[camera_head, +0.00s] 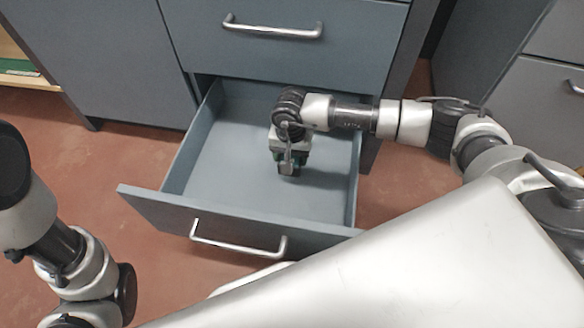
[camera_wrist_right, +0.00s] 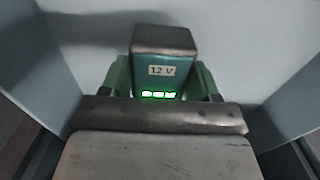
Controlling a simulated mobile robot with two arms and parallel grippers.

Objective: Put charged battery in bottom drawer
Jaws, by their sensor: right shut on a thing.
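The bottom drawer (camera_head: 215,178) is pulled open in the head view, grey inside, with a metal handle on its front. My right gripper (camera_head: 288,158) reaches down inside the drawer and is shut on the battery. The battery (camera_wrist_right: 165,70) is teal with a dark top and a "12 V" label, and green lights glow on it in the right wrist view. Drawer walls show on both sides of it there. I cannot tell whether the battery touches the drawer floor. My left arm shows at the left edge of the head view, but its gripper is out of view.
A closed upper drawer (camera_head: 290,45) with a metal handle is just above the open one. Another cabinet (camera_head: 545,90) stands at the right. The reddish floor (camera_head: 120,165) is clear left of the drawer. No other object shows in the drawer.

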